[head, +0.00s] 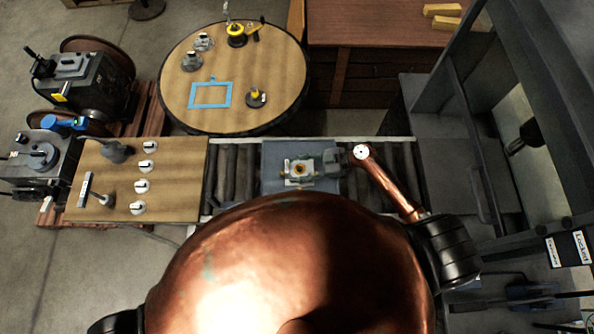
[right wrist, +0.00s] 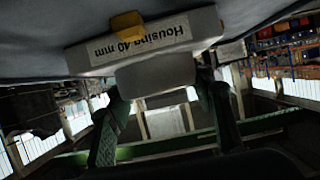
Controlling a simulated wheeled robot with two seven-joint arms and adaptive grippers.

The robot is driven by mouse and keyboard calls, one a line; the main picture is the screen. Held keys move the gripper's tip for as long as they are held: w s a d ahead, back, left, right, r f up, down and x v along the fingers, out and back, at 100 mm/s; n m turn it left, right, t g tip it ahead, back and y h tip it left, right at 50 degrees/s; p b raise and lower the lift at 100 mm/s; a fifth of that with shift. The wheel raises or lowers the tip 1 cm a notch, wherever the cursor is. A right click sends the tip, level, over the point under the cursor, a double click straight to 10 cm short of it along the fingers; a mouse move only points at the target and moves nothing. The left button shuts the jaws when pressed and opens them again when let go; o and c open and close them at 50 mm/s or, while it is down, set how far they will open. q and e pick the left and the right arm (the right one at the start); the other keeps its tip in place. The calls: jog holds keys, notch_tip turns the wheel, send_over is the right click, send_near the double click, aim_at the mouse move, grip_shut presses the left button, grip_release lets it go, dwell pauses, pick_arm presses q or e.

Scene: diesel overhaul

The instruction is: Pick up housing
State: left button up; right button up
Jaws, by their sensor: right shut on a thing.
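The housing (head: 298,172) is a pale grey block with a yellow centre, on or just above a blue-grey plate (head: 272,152) on the roller conveyor. In the right wrist view the housing (right wrist: 140,43) shows a label reading "Housing 40 mm", upside down, with a yellow part at its edge. My right gripper (head: 338,160) reaches it from the right. In the right wrist view its two dark green fingers (right wrist: 160,85) are shut on a grey block projecting from the housing. Whether the housing is clear of the plate, I cannot tell. My left gripper is not in view.
The roller conveyor (head: 235,168) runs left to a wooden board (head: 170,165) with several white round parts. A round table (head: 285,80) with a blue taped square stands behind. A grey metal frame (head: 565,100) stands at the right.

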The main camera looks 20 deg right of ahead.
grip_shut()
jog(key=shift+w+r, duration=0.1)
jog(key=shift+r, duration=0.05)
jog(key=shift+r, duration=0.1)
